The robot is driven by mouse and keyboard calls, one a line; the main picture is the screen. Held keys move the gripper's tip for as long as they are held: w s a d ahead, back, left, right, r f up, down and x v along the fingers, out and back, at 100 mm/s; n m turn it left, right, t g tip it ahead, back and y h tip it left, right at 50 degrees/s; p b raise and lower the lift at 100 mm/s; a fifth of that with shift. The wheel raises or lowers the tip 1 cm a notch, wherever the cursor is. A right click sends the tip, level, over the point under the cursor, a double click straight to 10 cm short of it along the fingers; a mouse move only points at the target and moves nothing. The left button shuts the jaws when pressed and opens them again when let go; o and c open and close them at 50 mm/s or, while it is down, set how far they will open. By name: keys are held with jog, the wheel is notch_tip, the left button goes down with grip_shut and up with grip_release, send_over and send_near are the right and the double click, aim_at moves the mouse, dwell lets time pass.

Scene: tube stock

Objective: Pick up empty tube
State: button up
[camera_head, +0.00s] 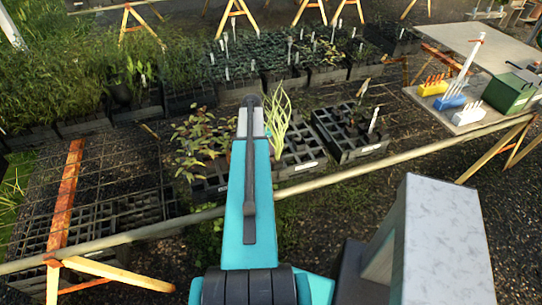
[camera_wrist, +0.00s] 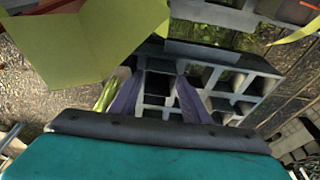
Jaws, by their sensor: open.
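In the wrist view my gripper (camera_wrist: 158,88) is open, with two purple fingers pointing down over a grey tray (camera_wrist: 255,82) of square cells. A dark square shape (camera_wrist: 157,80) between the fingers looks like an empty tube, but I cannot tell it surely from a tray cell. The fingers do not visibly grip anything. In the head view my teal arm reaches out over the trays and hides the gripper. Black trays with square cells, one tray (camera_head: 302,165) and another tray (camera_head: 352,150), lie just right of the arm.
A large yellow-green leaf (camera_wrist: 90,40) fills the wrist view's upper left. A spiky yellow-green plant (camera_head: 275,122) and leafy seedlings (camera_head: 195,140) stand beside the arm. A long rail (camera_head: 390,158) crosses in front. A side bench (camera_head: 465,115) holds coloured racks and a green box (camera_head: 510,93).

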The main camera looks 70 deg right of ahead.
jog(key=shift+s+f, duration=0.1)
jog(key=shift+f, duration=0.3)
jog(key=c, duration=0.9)
jog(key=shift+c, duration=0.2)
jog(key=shift+r, duration=0.2)
notch_tip(320, 180, up, 18)
jog(key=b, duration=0.6)
jog(key=shift+f, duration=0.15)
dwell(0.4)
